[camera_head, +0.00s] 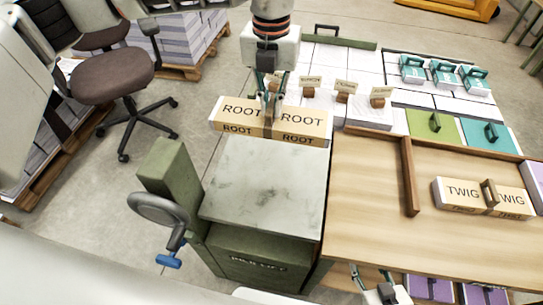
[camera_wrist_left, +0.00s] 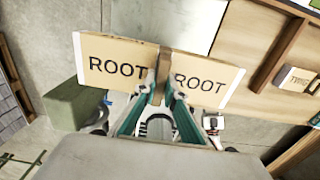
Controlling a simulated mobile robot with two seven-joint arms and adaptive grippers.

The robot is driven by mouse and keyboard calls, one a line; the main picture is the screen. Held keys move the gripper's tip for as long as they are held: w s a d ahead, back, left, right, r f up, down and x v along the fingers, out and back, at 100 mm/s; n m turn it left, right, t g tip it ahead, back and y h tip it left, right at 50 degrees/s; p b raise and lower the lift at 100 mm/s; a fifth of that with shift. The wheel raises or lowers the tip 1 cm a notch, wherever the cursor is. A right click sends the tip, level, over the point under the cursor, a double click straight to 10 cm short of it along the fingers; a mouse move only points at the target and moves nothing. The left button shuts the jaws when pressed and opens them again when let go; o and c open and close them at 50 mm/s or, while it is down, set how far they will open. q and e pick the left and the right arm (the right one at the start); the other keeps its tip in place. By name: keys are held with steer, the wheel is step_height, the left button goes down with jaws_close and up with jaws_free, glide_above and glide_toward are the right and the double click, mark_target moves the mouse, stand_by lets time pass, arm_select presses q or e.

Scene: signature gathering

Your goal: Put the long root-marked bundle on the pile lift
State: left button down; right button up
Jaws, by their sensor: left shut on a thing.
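The long bundle marked ROOT (camera_head: 240,113) is tan, with a darker band and grip at its middle. My left gripper (camera_head: 271,103) comes down from above and is shut on that middle grip. The bundle also shows in the left wrist view (camera_wrist_left: 112,66), with the left gripper (camera_wrist_left: 160,85) across its centre. The pile lift (camera_head: 262,185) is a green cabinet with a worn grey top plate, and its plate is bare. The bundle is at the plate's far edge in the head view; its height above the plate is unclear. My right gripper (camera_head: 378,287) shows partly at the bottom edge.
A wooden table (camera_head: 370,210) with a raised divider stands right of the lift and holds a TWIG bundle (camera_head: 465,196). A green post (camera_head: 170,175) and handwheel (camera_head: 160,207) rise at the lift's left. Small labelled blocks (camera_head: 343,92) stand behind. An office chair (camera_head: 113,75) is at left.

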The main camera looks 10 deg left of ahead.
arm_select(q)
step_height(320, 180, down, 18)
steer(key=shift+s+f+b, duration=0.1)
steer(key=shift+f+b, duration=0.15)
steer(key=shift+b, duration=0.25)
steer(key=shift+f, duration=0.1)
steer(key=c, duration=2.1)
jaws_free()
